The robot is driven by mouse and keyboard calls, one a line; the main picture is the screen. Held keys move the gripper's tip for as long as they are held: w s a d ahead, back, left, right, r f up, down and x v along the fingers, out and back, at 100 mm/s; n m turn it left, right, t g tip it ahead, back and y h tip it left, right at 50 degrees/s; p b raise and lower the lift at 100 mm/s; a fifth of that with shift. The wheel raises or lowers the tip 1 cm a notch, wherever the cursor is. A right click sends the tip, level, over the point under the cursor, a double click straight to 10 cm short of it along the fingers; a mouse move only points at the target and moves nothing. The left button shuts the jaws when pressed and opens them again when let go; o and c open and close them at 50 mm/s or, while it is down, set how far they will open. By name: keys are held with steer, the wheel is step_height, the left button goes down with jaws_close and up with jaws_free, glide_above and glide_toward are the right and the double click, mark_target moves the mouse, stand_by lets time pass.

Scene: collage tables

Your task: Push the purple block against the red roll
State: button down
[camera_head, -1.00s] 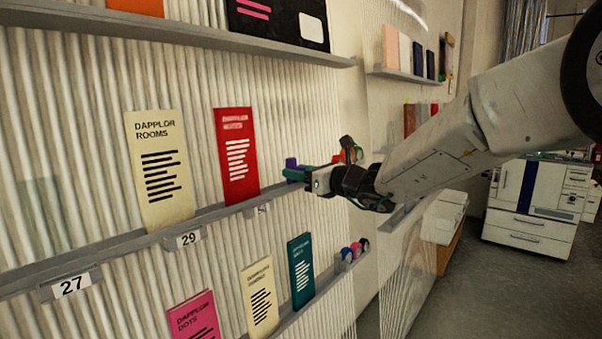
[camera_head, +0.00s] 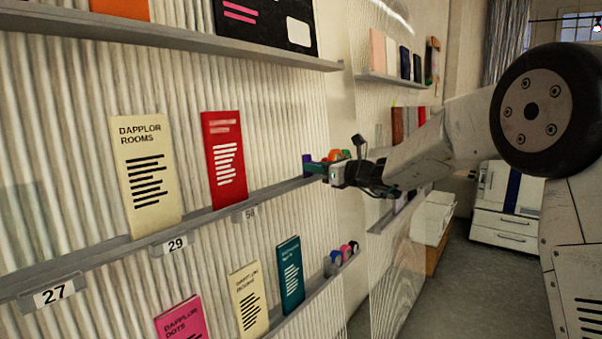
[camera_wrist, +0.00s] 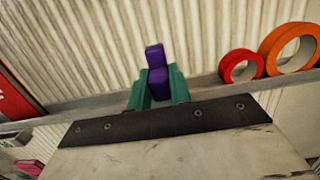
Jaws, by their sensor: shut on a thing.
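The purple block (camera_wrist: 155,57) stands between the two green fingers of my gripper (camera_wrist: 157,88) in the wrist view. A purple part shows above the fingertips and another lower between them; I cannot tell if they are one piece. My gripper is shut on it at the shelf ledge. In the head view only a purple sliver (camera_head: 306,159) shows beside my gripper (camera_head: 314,168). The red roll (camera_wrist: 226,66) stands on the ledge to the right of the block in the wrist view, with a clear gap between them.
An orange roll (camera_wrist: 265,46) stands just right of the red roll. The grey shelf ledge (camera_head: 215,216) runs along the ribbed wall and holds a cream booklet (camera_head: 146,180) and a red booklet (camera_head: 225,160). A lower shelf carries more booklets and small rolls (camera_head: 346,251).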

steer(key=shift+w+d, duration=0.5)
steer(key=shift+w, duration=0.2)
steer(key=c, duration=1.3)
jaws_free()
steer(key=shift+d, duration=0.1)
steer(key=v, duration=0.7)
steer(key=shift+s+d, duration=0.25)
